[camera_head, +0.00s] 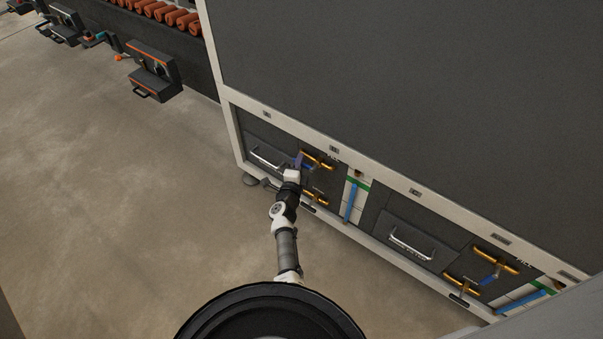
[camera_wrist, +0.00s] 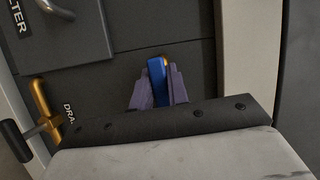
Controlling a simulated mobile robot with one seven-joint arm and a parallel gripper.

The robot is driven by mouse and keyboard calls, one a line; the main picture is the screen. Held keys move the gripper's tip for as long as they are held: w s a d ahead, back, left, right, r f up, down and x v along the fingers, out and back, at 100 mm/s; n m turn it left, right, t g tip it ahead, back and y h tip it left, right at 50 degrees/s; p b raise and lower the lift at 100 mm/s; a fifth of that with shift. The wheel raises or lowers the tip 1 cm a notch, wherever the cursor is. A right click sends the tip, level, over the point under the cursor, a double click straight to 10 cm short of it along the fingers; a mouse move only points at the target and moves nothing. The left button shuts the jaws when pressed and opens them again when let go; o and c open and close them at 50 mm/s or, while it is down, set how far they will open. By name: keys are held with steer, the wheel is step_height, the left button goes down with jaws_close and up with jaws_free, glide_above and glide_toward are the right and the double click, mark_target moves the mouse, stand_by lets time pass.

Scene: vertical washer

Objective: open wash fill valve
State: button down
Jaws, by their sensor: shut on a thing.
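The wash fill valve has a gold body (camera_head: 318,160) on the dark lower panel of the washer. Its blue handle (camera_wrist: 157,80) stands between the two purple fingers of my gripper (camera_wrist: 158,88) in the wrist view, with a bit of gold behind it. My gripper (camera_head: 298,161) is shut on this handle. In the head view my arm reaches up to it from below, and the fingers partly hide the handle. The exact angle of the handle is hard to tell.
A gold drain valve (camera_wrist: 40,105) with a black handle sits close by, below the fill valve in the head view. A silver drawer handle (camera_head: 268,159) is to the left. A second gold valve (camera_head: 495,261) is farther right. Open floor (camera_head: 120,220) lies left.

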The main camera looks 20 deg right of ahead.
steer(key=shift+r+m+b, duration=0.3)
steer(key=shift+m+b, duration=0.2)
steer(key=c, duration=1.4)
jaws_free()
steer(key=shift+d, duration=0.1)
steer(key=shift+o, duration=0.2)
steer(key=shift+f, duration=0.1)
